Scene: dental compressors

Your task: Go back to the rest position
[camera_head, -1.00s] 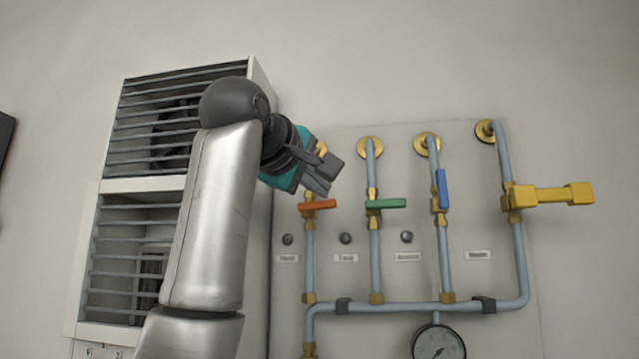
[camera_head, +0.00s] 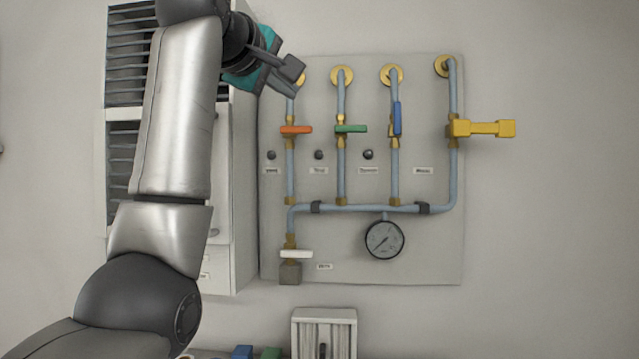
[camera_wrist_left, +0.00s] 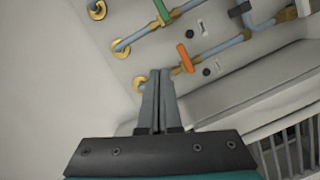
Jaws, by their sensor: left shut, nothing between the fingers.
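My left gripper (camera_head: 290,76) is raised in front of the upper left of the pipe panel (camera_head: 440,270) in the head view. Its fingers are shut and empty; the closed fingers also show in the left wrist view (camera_wrist_left: 157,78). The orange valve handle (camera_head: 296,129) lies just below the gripper, apart from it in the head view, and also shows in the left wrist view (camera_wrist_left: 185,57). My right gripper is not in view.
The panel carries a green handle (camera_head: 351,128), a blue upright handle (camera_head: 397,118), a yellow handle (camera_head: 490,128), a white handle (camera_head: 296,254) and a gauge (camera_head: 385,239). A louvred cabinet (camera_head: 222,200) stands behind my arm. The wall right of the panel is bare.

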